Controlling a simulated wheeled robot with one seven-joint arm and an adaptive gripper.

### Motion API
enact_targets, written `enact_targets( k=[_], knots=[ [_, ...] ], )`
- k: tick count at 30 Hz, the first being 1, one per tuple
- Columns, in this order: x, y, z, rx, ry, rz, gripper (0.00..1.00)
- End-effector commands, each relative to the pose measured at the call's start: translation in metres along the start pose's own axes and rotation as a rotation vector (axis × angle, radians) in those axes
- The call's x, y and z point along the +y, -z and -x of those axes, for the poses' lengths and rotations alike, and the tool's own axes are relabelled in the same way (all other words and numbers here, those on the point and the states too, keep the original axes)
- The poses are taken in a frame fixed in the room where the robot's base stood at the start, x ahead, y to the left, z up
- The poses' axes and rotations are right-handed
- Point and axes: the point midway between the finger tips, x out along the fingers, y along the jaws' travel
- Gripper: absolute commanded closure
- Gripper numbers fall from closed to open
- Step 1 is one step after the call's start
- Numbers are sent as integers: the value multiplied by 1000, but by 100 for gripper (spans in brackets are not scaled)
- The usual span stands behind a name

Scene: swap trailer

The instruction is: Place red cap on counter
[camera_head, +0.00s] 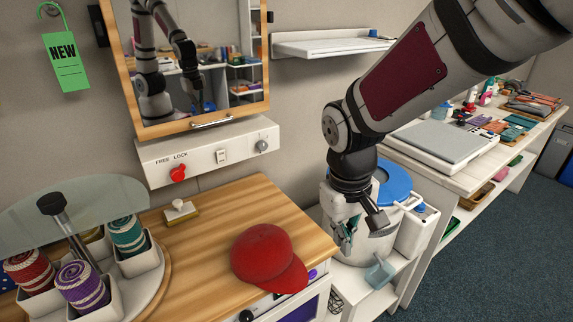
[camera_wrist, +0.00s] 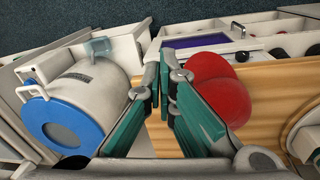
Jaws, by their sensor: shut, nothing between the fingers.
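The red cap (camera_head: 268,252) sits on the wooden counter (camera_head: 200,240) near its front right part, with its brim toward the front edge. In the wrist view the cap (camera_wrist: 225,90) is partly hidden behind one teal finger. My gripper (camera_head: 345,238) is to the right of the counter, beside the white canister with the blue lid, and apart from the cap. Its teal fingers show in the wrist view (camera_wrist: 164,85); they are shut with nothing between them.
A carousel (camera_head: 80,190) with rolled cloths in white holders stands left on the counter. A brush (camera_head: 180,210) lies near the wall. The blue-lidded canister (camera_head: 392,182) stands close to my gripper. A mirror cabinet (camera_head: 195,60) hangs above a switch panel (camera_head: 215,152). The counter's middle is clear.

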Motion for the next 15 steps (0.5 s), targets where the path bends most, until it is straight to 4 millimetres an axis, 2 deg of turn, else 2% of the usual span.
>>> enact_targets(
  k=[1,3,9,15],
  knots=[
    [-14,1,3,-12,14,35,100],
    [-29,10,-4,-12,30,77,100],
    [-69,21,-24,-10,77,161,100],
    [-86,24,-37,-8,99,190,100]
  ],
)
